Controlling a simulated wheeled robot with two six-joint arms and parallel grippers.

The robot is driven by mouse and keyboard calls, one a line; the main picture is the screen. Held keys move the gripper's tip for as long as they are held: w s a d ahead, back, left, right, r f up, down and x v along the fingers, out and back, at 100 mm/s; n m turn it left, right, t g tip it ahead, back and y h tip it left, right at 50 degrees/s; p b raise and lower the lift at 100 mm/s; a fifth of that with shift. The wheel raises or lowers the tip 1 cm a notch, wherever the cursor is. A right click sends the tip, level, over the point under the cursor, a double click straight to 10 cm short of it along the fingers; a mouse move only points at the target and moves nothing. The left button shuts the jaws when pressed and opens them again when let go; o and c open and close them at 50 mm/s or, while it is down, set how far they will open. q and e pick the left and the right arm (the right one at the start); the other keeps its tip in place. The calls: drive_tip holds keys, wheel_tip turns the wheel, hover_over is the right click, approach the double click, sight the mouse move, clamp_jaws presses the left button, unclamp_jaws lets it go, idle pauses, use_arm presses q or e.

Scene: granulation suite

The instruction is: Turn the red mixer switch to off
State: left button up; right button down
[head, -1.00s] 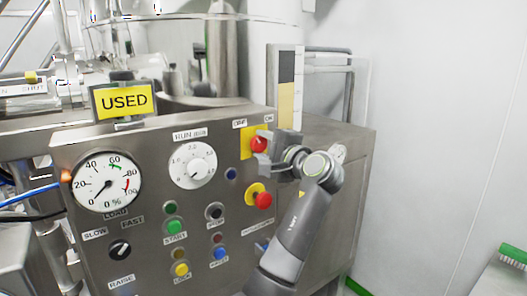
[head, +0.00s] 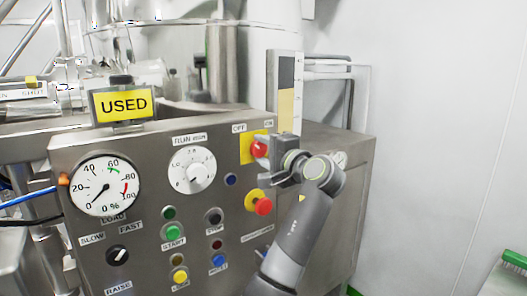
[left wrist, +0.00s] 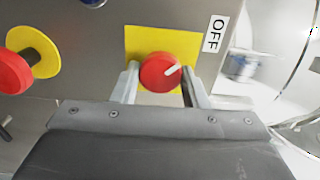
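The red mixer switch (head: 259,149) is a round red knob on a yellow plate (head: 246,147), high on the right of the steel panel. In the left wrist view the knob (left wrist: 158,74) has a white mark pointing up and right, towards the OFF label (left wrist: 216,34). My left gripper (left wrist: 160,80) has one finger on each side of the knob, with narrow gaps visible, so it looks open around it. In the head view my left gripper (head: 268,160) partly covers the knob's lower right. My right gripper is not in view.
A red mushroom button (head: 263,206) on a yellow base sits just below the switch. A dial (head: 192,171), a load gauge (head: 105,186) and several push buttons fill the panel. A yellow USED sign (head: 124,104) stands above.

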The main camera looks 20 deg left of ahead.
use_arm(q)
drive_tip(key=o, duration=0.4)
drive_tip(key=b+v, duration=1.3)
drive_tip(key=v, duration=0.4)
drive_tip(key=shift+s+d+f+b, duration=0.1)
drive_tip(key=shift+s+d+b, duration=0.1)
drive_tip(key=shift+b, duration=0.2)
